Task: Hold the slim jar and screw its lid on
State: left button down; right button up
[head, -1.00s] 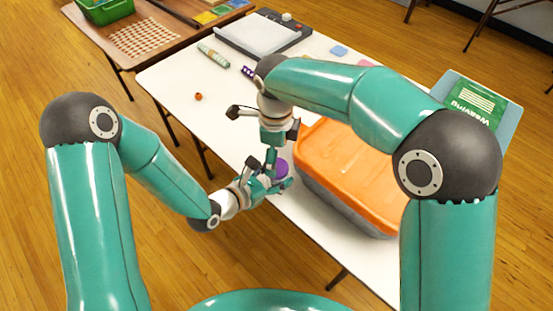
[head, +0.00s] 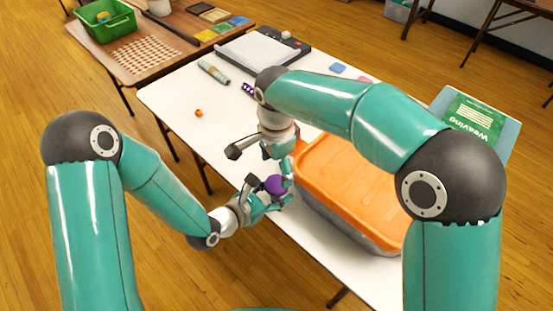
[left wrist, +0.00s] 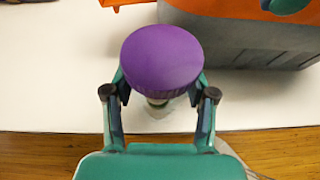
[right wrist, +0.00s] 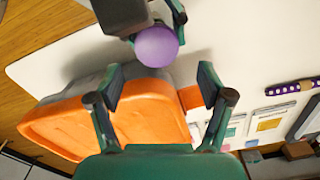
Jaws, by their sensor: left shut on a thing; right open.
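The purple lid (head: 276,185) sits on top of the slim jar, seen from above. In the left wrist view the lid (left wrist: 162,57) hides most of the jar (left wrist: 157,104); only a small part shows below the rim. How tightly the lid sits cannot be told. My left gripper (head: 268,194) is shut on the jar beneath the lid, near the table's front edge. My right gripper (right wrist: 160,88) is open and empty, just above and apart from the lid, which also appears at the top of the right wrist view (right wrist: 157,46).
A grey bin with an orange lid (head: 350,180) stands close to the right of the jar. A small orange bead (head: 199,113), a patterned roll (head: 213,72) and a paper trimmer (head: 262,47) lie farther back.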

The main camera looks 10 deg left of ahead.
jog(key=n, duration=0.6)
jog(key=shift+w+r+n, duration=0.15)
jog(key=shift+r+n, duration=0.15)
jog(key=shift+n, duration=0.1)
jog(key=n, duration=0.4)
jog(key=shift+w+r, duration=0.1)
jog(key=shift+r, duration=0.05)
jog(key=n, duration=0.6)
jog(key=shift+r+n, duration=0.2)
jog(key=shift+n, duration=0.1)
jog(key=n, duration=0.4)
jog(key=shift+r, duration=0.1)
jog(key=n, duration=0.4)
jog(key=shift+r+n, duration=0.15)
jog(key=shift+n, duration=0.25)
jog(key=n, duration=0.6)
jog(key=shift+s+r+n, duration=0.15)
jog(key=shift+s+n, duration=0.05)
jog(key=shift+n, duration=0.1)
jog(key=n, duration=0.6)
jog(key=shift+s+r, duration=0.1)
jog(key=shift+r, duration=0.05)
jog(key=n, duration=0.5)
jog(key=shift+s+r, duration=0.1)
jog(key=shift+r, duration=0.05)
